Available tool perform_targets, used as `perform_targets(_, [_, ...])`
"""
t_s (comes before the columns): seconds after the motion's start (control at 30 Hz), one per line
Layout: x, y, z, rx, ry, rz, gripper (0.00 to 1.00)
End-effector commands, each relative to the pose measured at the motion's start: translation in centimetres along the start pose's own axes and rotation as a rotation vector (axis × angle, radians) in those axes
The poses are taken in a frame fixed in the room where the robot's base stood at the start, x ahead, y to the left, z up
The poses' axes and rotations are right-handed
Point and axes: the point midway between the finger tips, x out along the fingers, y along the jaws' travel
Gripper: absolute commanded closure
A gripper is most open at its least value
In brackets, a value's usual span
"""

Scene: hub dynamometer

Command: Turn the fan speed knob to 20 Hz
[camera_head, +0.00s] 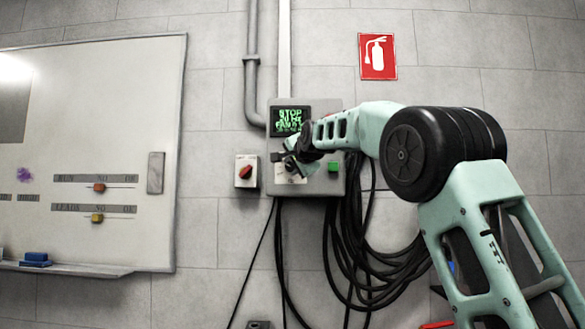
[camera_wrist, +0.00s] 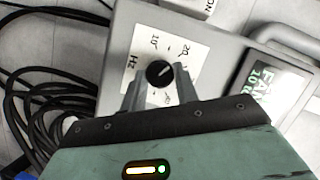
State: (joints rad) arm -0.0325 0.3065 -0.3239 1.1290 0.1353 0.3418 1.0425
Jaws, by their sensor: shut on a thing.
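The fan speed knob (camera_wrist: 160,73) is round and black with a light pointer line. It sits on a white dial plate (camera_wrist: 187,72) marked with numbers and Hz. The line seems to point to the upper right, roughly toward the mark that looks like 20; the exact reading is unclear. My gripper (camera_wrist: 160,78) is shut on the knob, one finger on each side. In the head view my gripper (camera_head: 292,161) is at the grey control box (camera_head: 322,188) and hides the knob. The box's screen (camera_head: 291,117) shows green text, only partly legible.
A green button (camera_head: 334,166) is right of my gripper on the box. A red rotary switch (camera_head: 246,171) is on the wall to the left. Black cables (camera_head: 352,250) hang below the box. A whiteboard (camera_head: 95,140) is at far left.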

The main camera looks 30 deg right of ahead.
Motion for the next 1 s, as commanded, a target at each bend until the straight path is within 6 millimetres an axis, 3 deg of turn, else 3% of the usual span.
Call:
perform_targets(0.33, [0.0, 0.1, 0.1, 0.001, -0.002, 0.002, 0.93])
perform_targets(0.37, [0.0, 0.1, 0.1, 0.001, -0.002, 0.003, 0.62])
perform_targets(0.4, [0.0, 0.1, 0.1, 0.001, -0.002, 0.002, 0.51])
perform_targets(0.43, [0.0, 0.1, 0.1, 0.001, -0.001, 0.002, 0.48])
perform_targets(0.77, [-0.3, 0.0, 0.0, 0.0, 0.0, 0.0, 0.48])
perform_targets(1.0, [-3.9, 0.1, 0.2, 0.001, -0.002, -0.003, 0.48])
